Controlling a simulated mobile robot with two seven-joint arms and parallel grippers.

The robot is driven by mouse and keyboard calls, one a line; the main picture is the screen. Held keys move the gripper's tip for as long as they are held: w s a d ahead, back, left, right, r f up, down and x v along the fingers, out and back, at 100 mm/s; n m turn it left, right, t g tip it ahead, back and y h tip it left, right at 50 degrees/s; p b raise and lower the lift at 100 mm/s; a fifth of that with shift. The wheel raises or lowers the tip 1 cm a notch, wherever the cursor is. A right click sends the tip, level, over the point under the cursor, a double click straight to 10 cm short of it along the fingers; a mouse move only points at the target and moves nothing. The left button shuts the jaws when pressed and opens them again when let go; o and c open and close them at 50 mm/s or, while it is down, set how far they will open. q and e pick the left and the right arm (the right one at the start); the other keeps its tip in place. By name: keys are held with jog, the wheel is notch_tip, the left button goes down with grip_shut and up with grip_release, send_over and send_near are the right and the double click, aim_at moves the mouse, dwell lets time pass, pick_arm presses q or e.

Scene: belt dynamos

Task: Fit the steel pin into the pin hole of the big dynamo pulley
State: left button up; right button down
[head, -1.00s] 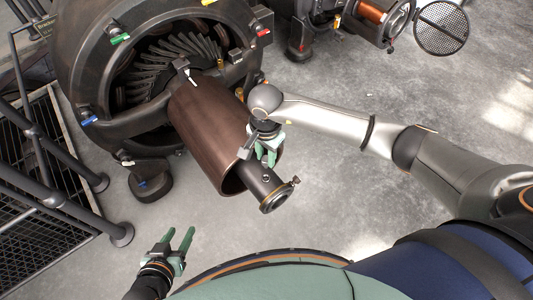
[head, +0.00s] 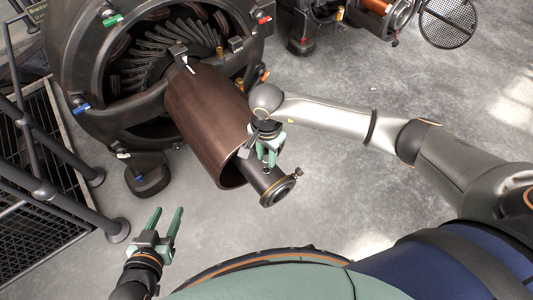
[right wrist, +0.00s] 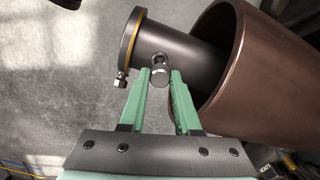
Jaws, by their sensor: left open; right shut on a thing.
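The big dynamo pulley (head: 205,120) is a brown cylinder on the dynamo's front. A dark shaft end (head: 272,186) with a gold-ringed collar sticks out of it; both also show in the right wrist view, pulley (right wrist: 265,65) and shaft (right wrist: 185,50). My right gripper (head: 269,163) is over this shaft end, shut on the small steel pin (right wrist: 160,77), which sits between its fingertips right against the shaft. The fingers and pin cover the pin hole, so I cannot tell how deep the pin is. My left gripper (head: 164,222) is open and empty, below and left of the pulley.
The dynamo housing (head: 75,55) fills the upper left, with coloured tabs on its ring. Black railings (head: 45,190) stand at the left edge. Another machine with a round mesh guard (head: 447,22) is at the top right. The grey floor (head: 350,205) right of the shaft is clear.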

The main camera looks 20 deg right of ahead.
aim_at(267, 158)
pick_arm(q)
jog(key=shift+w+r+t, duration=0.25)
jog(key=shift+r+t, duration=0.05)
pick_arm(e)
jog(key=shift+f, duration=0.2)
pick_arm(q)
jog(key=shift+f+b, duration=0.5)
jog(key=shift+b, duration=0.05)
dwell(1.2)
jog(key=shift+f, duration=0.1)
pick_arm(e)
jog(key=shift+f, duration=0.15)
pick_arm(q)
jog(key=shift+f+b, duration=0.35)
jog(key=shift+b, duration=0.1)
pick_arm(e)
jog(key=shift+f, duration=0.35)
pick_arm(q)
jog(key=shift+f+b, duration=1.15)
jog(key=shift+b, duration=0.05)
pick_arm(e)
jog(key=shift+f, duration=1.25)
jog(key=c, duration=0.5)
grip_release()
jog(key=shift+r, duration=0.1)
jog(key=shift+c, duration=0.2)
pick_arm(q)
jog(key=shift+r, duration=0.1)
pick_arm(e)
jog(key=shift+r, duration=0.1)
